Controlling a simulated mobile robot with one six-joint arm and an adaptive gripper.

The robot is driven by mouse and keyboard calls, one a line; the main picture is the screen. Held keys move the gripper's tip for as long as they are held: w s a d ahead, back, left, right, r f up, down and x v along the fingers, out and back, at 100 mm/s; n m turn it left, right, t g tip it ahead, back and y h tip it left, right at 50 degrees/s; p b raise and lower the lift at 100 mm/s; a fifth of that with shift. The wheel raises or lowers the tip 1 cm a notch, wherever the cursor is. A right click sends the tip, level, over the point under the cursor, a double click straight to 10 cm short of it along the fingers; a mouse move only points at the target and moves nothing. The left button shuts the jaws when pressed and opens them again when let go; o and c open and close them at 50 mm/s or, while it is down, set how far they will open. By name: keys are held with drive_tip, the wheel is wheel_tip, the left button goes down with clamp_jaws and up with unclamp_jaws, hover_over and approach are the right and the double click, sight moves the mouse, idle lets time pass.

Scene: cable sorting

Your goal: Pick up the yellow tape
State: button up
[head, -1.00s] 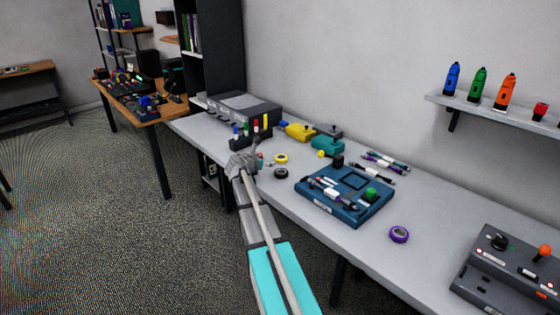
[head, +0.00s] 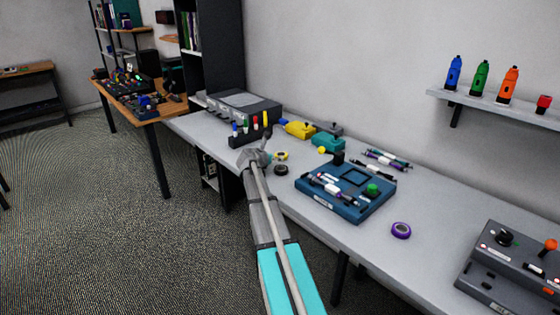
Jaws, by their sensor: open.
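The yellow tape (head: 281,156) is a small roll lying on the grey table, just right of my gripper in the head view. My gripper (head: 264,146) is at the end of my arm, above the table's front part and close beside the tape. It is open and small in the picture. Whether it touches the tape cannot be told, and part of the tape's left side looks hidden by it.
A black tape (head: 281,170) lies just in front of the yellow one. A blue board (head: 345,207) with cables is to the right, with a purple tape (head: 401,231) beyond it. A dark holder (head: 249,137) with coloured items stands behind my gripper. Bare table lies near the purple tape.

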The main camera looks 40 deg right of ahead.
sight(283, 154)
drive_tip(key=shift+w+d+f, duration=0.2)
drive_tip(key=shift+d+f, duration=0.05)
drive_tip(key=shift+d, duration=0.3)
drive_tip(key=shift+d, duration=0.1)
drive_tip(key=shift+b+x, duration=1.1)
drive_tip(key=shift+x, duration=1.45)
drive_tip(key=c, duration=0.9)
drive_tip(key=shift+r, duration=0.15)
wheel_tip(283, 154, up, 3)
drive_tip(key=p, duration=0.3)
drive_tip(key=s+a+r+p, duration=0.1)
drive_tip(key=s+r+p, duration=0.2)
drive_tip(key=s, duration=0.1)
drive_tip(key=s+a+r+p, duration=0.2)
drive_tip(key=s+r+p, duration=0.1)
drive_tip(key=s, duration=0.1)
drive_tip(key=s+a+r+p, duration=0.1)
drive_tip(key=s+r+p, duration=0.2)
drive_tip(key=s+p, duration=0.1)
drive_tip(key=shift+s+a+r, duration=0.3)
drive_tip(key=shift+s, duration=0.35)
